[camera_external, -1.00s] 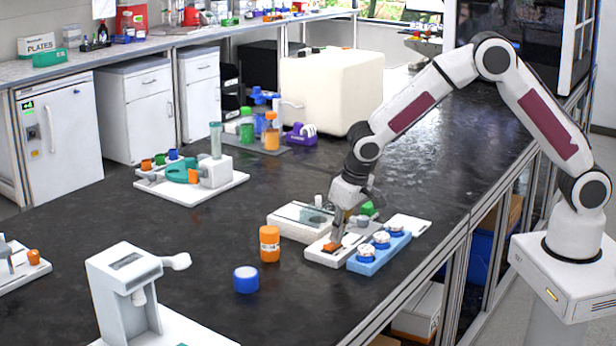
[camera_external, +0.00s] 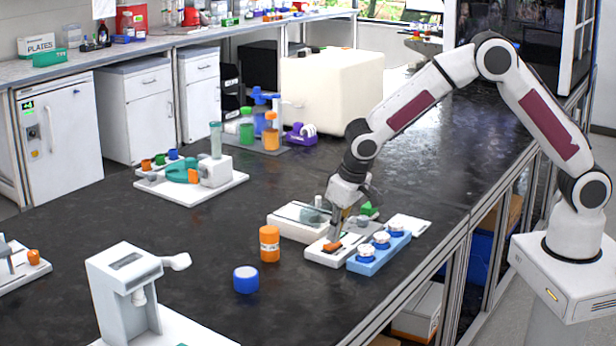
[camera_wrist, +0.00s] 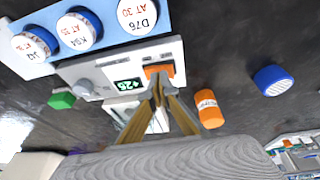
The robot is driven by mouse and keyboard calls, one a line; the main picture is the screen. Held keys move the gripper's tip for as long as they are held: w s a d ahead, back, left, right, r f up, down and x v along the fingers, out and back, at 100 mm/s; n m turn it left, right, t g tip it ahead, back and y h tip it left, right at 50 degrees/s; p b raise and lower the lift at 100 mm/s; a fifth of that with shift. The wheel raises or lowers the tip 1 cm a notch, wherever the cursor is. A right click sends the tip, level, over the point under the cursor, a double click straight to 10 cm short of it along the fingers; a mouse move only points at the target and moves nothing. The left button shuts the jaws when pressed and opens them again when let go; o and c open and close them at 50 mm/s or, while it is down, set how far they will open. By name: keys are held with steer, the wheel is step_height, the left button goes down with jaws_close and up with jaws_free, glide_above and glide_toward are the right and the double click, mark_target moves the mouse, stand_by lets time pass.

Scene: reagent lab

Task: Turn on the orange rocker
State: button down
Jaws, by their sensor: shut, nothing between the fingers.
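The orange rocker (camera_external: 332,247) sits at the front left end of a white switch panel (camera_external: 322,258). In the wrist view the orange rocker (camera_wrist: 158,70) lies just beyond my fingertips, beside a small display (camera_wrist: 127,85) reading +26. My gripper (camera_external: 335,237) is shut and empty, pointing down at the rocker. In the wrist view my gripper (camera_wrist: 157,80) has its tips together at the rocker's near edge. I cannot tell whether the tips touch it. Part of the rocker is hidden behind the fingers.
A blue rack (camera_external: 366,266) with white-capped vials stands against the panel's right side. An orange bottle (camera_external: 269,244) and a blue-sided jar (camera_external: 246,280) stand to the left. A white device (camera_external: 291,228) lies behind the panel.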

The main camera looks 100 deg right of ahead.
steer(key=s+r, duration=0.4)
steer(key=r, duration=0.8)
steer(key=shift+r, duration=0.35)
steer(key=shift+a+n, duration=0.15)
steer(key=shift+n, duration=0.15)
steer(key=s+a+r+n+t+y, duration=0.1)
steer(key=s+a+r+n, duration=0.1)
steer(key=s+a, duration=0.4)
steer(key=s+a+r+n+t+y, duration=0.1)
steer(key=s+a+r+n, duration=0.2)
steer(key=s+a, duration=0.4)
steer(key=s+a+r+n+t, duration=0.1)
steer(key=s+a+r+n, duration=0.2)
steer(key=s, duration=1.4)
steer(key=a+r, duration=0.1)
steer(key=a, duration=0.2)
steer(key=shift+s+a+t+y, duration=0.15)
steer(key=shift+s+t+y, duration=0.15)
steer(key=shift+s+y, duration=0.1)
steer(key=c, duration=2.8)
jaws_free()
